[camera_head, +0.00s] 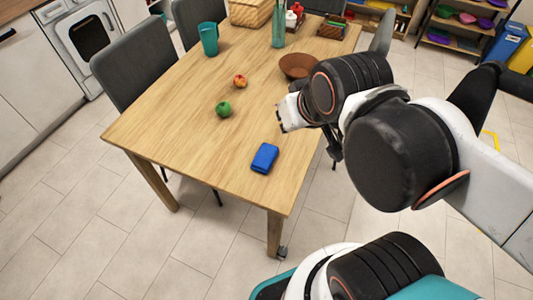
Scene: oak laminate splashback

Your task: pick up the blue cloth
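The blue cloth (265,158) is a small folded block lying flat on the wooden table (180,130), near its front right corner. My gripper (283,114) is above the table's right side, beyond the cloth and slightly to its right in the picture. It is apart from the cloth. My arm links hide much of the gripper, and its fingers are too small and covered to tell whether they are open or shut.
A green apple (223,109) and a reddish apple (240,81) lie left of my gripper. A brown bowl (297,66) stands beyond it. Dark chairs (142,62) line the left side.

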